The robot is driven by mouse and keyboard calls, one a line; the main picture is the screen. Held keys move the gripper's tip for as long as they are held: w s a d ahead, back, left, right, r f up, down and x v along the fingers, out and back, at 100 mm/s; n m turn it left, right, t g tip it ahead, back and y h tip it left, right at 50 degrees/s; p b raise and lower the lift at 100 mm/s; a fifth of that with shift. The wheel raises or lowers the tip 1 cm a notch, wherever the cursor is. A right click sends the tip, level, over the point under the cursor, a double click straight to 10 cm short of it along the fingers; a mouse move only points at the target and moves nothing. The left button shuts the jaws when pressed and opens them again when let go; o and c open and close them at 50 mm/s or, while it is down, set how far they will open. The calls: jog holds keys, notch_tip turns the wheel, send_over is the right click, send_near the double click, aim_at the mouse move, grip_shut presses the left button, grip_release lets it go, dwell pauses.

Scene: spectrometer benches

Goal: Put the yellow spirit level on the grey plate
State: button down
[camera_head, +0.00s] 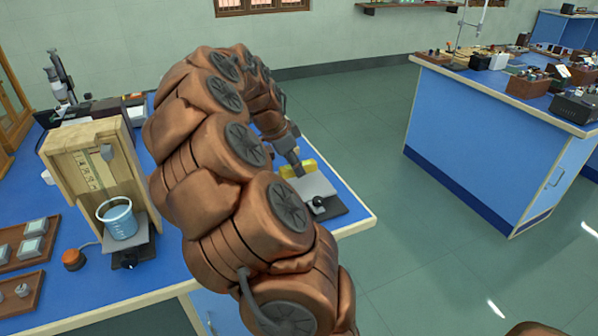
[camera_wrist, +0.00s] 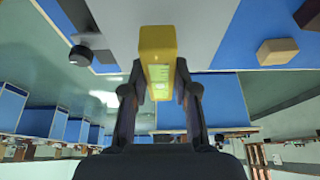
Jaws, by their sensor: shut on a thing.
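The yellow spirit level (camera_head: 308,166) is at the far edge of the grey plate (camera_head: 316,186), partly hidden by my gripper (camera_head: 296,168) in the head view. In the wrist view my gripper (camera_wrist: 160,88) is shut on the yellow spirit level (camera_wrist: 158,50), with one finger on each side. A small greenish vial window shows on its face. The grey plate (camera_wrist: 115,22) lies just behind the level there. I cannot tell whether the level touches the plate. A black knob (camera_head: 318,202) sits at the plate's near edge.
A wooden stand with a blue beaker (camera_head: 118,218) and brown trays (camera_head: 28,248) are on the left of the blue bench. A small wooden block (camera_wrist: 277,52) lies near the plate in the wrist view. Another blue bench (camera_head: 470,140) stands right, across open floor.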

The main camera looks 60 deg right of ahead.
jog(key=shift+s+d, duration=0.15)
jog(key=shift+d, duration=0.55)
jog(key=shift+f, duration=1.8)
jog(key=shift+f, duration=0.15)
jog(key=c, duration=0.9)
grip_release()
jog(key=v, duration=1.1)
jog(key=shift+a+r, duration=0.2)
jog(key=shift+r, duration=0.45)
jog(key=shift+a, duration=0.1)
